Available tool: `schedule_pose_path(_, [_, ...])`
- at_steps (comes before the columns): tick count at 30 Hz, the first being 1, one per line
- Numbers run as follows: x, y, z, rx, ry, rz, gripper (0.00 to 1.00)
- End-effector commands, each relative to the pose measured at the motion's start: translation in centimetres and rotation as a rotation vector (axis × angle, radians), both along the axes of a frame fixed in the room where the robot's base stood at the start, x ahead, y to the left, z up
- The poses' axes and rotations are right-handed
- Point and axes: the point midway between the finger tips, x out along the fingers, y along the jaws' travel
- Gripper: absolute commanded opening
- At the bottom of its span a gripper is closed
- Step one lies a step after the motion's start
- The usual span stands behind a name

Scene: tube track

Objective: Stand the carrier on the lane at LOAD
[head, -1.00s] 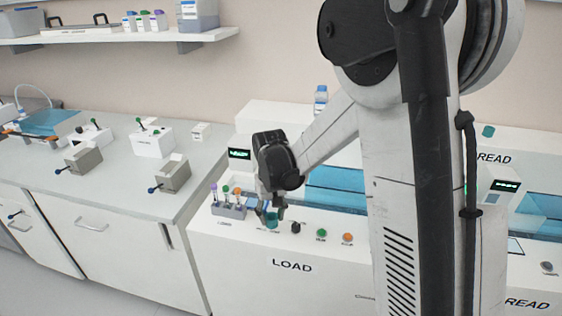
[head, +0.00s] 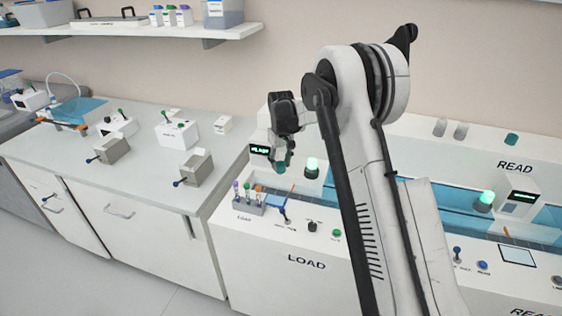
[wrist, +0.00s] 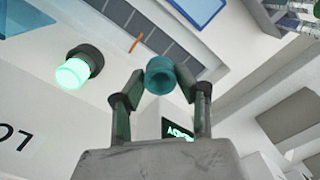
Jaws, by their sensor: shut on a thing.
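My gripper (head: 281,160) is shut on the carrier, a small teal cylinder. In the wrist view the carrier (wrist: 159,76) sits between the two fingertips. In the head view the gripper holds it in the air above the LOAD unit, in front of the small green display and left of the lit green lamp. The lane (wrist: 131,24) shows in the wrist view as a grey, segmented strip beyond the carrier, with an orange bar across its edge. My arm hides part of the lane in the head view.
The green lamp (head: 312,166) stands close to the gripper's right. The READ unit (head: 515,167) is at the right.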

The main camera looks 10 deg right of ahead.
Motion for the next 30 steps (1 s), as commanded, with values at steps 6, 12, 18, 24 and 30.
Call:
schedule_pose_path(6, [0.0, 0.0, -1.1, 0.000, 0.000, -0.001, 0.16])
schedule_pose_path(12, [0.0, 0.0, -2.6, 0.000, 0.000, -0.001, 0.16])
schedule_pose_path(18, [-0.1, 0.0, -4.3, 0.000, 0.000, -0.001, 0.16])
schedule_pose_path(24, [0.0, 0.0, -6.0, 0.000, 0.000, -0.001, 0.16])
schedule_pose_path(30, [-0.1, 0.0, -7.9, 0.000, 0.000, -0.001, 0.16])
